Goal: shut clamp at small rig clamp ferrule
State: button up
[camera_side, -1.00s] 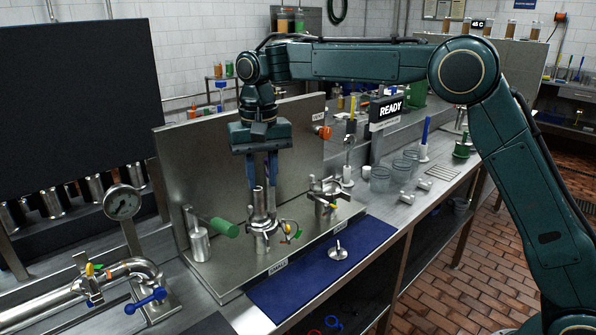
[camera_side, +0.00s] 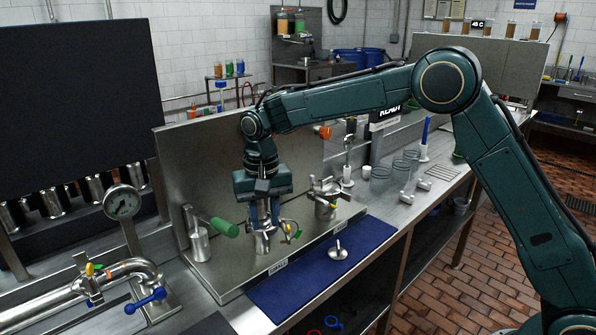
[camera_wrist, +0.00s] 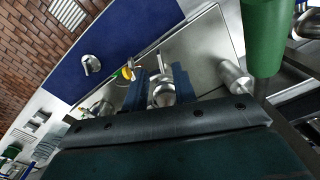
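The small rig clamp ferrule (camera_side: 262,243) is a steel fitting on the rig plate, with a clamp around it. The clamp's arm ends in a small coloured handle (camera_side: 290,233), yellow, red and green, on the right; it also shows in the wrist view (camera_wrist: 128,71). My gripper (camera_side: 264,222) points down over this fitting, its two blue fingers apart. In the wrist view the fingers of my gripper (camera_wrist: 160,84) stand on either side of the round steel top (camera_wrist: 163,95). Contact with it cannot be made out. The fingers partly hide the fitting.
A second clamped fitting (camera_side: 326,200) stands just right. A green-handled valve (camera_side: 222,226) is close on the left, and a steel back panel (camera_side: 215,165) rises behind. A blue mat (camera_side: 310,280) with a small steel part (camera_side: 338,251) lies in front, mostly clear.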

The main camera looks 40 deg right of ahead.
aim_at(266, 236)
jog(key=shift+f, duration=2.05)
jog(key=shift+c, duration=0.5)
grip_shut()
